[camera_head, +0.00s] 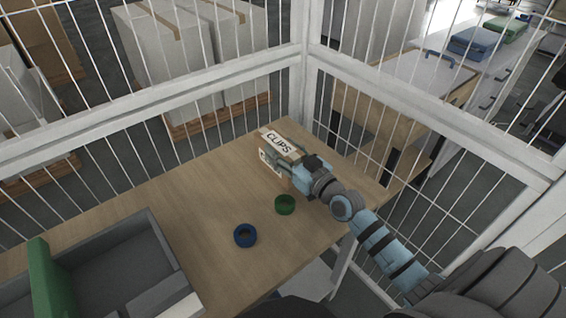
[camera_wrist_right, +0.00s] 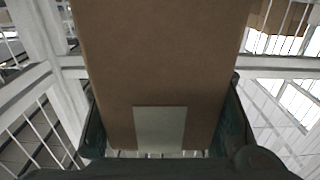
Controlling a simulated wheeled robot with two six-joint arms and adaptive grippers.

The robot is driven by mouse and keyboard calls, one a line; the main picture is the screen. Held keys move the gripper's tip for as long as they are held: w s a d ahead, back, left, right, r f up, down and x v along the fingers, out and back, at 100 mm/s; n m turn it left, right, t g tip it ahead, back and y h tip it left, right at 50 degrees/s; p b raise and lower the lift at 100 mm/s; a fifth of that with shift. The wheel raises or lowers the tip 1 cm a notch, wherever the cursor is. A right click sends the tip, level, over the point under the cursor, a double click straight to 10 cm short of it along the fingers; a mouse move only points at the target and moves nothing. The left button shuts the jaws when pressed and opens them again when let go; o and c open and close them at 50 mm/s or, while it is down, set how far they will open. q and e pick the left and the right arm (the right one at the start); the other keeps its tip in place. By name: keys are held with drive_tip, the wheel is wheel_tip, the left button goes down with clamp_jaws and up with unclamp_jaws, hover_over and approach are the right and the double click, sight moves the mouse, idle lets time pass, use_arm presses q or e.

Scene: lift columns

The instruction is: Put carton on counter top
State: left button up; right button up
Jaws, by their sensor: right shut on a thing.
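The carton (camera_head: 280,142) is a small brown box with a white label reading "CLIPS". It is at the far corner of the wooden counter top (camera_head: 215,190). My right gripper (camera_head: 290,163) is shut on the carton, with its fingers along the sides. In the right wrist view the carton (camera_wrist_right: 160,70) fills the middle between the two dark fingers (camera_wrist_right: 163,130), with a pale label patch at its lower edge. I cannot tell whether the carton's underside touches the counter. My left gripper does not show.
A green ring (camera_head: 285,204) and a blue ring (camera_head: 245,235) lie on the counter nearer to me. A grey bin (camera_head: 165,252) with a green item (camera_head: 50,280) stands at the lower left. White wire fence panels (camera_head: 180,109) close off the back and right. The counter's middle left is clear.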

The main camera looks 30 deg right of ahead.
drive_tip(key=shift+s, duration=0.25)
drive_tip(key=shift+s+r, duration=0.2)
drive_tip(key=shift+f, duration=0.2)
drive_tip(key=o, duration=1.5)
drive_tip(key=shift+w, duration=0.15)
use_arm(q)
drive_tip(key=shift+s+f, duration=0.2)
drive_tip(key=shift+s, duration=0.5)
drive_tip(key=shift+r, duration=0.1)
use_arm(e)
drive_tip(key=shift+r, duration=0.1)
